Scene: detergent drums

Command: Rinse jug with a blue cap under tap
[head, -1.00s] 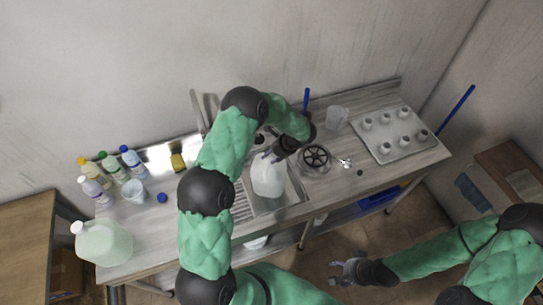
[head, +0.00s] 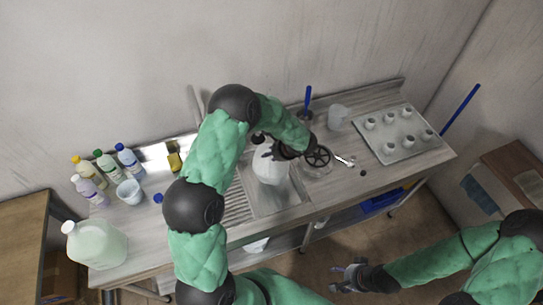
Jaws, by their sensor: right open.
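A whitish translucent jug (head: 270,170) is at the sink (head: 285,198), in its back part. My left gripper (head: 267,150) is at the top of the jug, its dark fingers shut on it; the exact contact is partly hidden. No cap shows on the jug; its mouth is covered by the gripper. A small blue cap (head: 158,198) lies on the counter left of the sink. A pale upright pipe (head: 196,105), possibly the tap, stands behind my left arm, which hides its lower part. My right gripper (head: 347,277) is open and empty, low in front of the counter.
Several bottles (head: 105,165), a clear cup (head: 129,191) and a large pale green jug (head: 97,245) stand at the left. Right of the sink are a black-spoked round item (head: 318,156), a clear beaker (head: 339,117) and a tray of white cups (head: 398,152).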

